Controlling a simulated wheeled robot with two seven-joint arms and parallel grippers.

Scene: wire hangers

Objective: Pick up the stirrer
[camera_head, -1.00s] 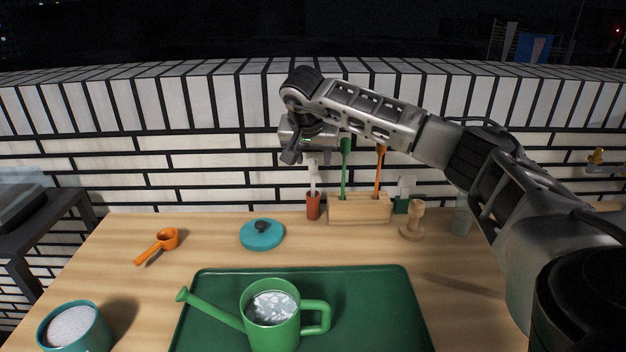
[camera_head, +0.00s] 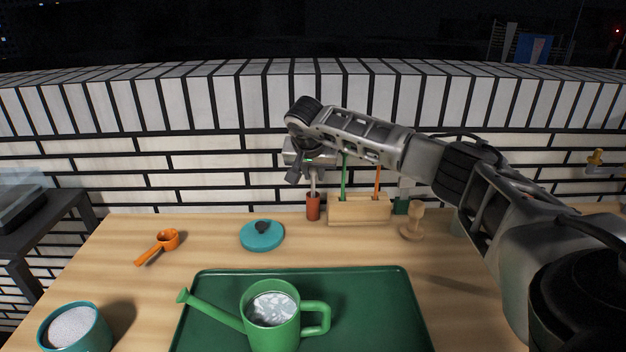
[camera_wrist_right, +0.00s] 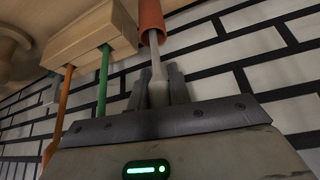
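A grey stirrer-like tool (camera_head: 313,185) stands upright, its lower end in a small red-brown cup or sleeve (camera_head: 313,207) at the back of the table. In the right wrist view its pale shaft (camera_wrist_right: 185,40) runs out of the orange-red piece (camera_wrist_right: 151,18). My right gripper (camera_head: 304,176) points down over its upper end. In the wrist view the two dark fingers (camera_wrist_right: 160,80) stand on either side of the tool's thicker end, very close to it; a firm grip does not show. My left gripper is out of view.
Just right stands a wooden block (camera_head: 358,211) holding a green stick (camera_head: 344,178) and an orange stick (camera_head: 377,182). A teal lid (camera_head: 262,236), an orange scoop (camera_head: 158,246), a green watering can (camera_head: 271,325) on a green tray (camera_head: 385,300) and a teal bowl (camera_head: 75,335) lie nearer. A brick wall is close behind.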

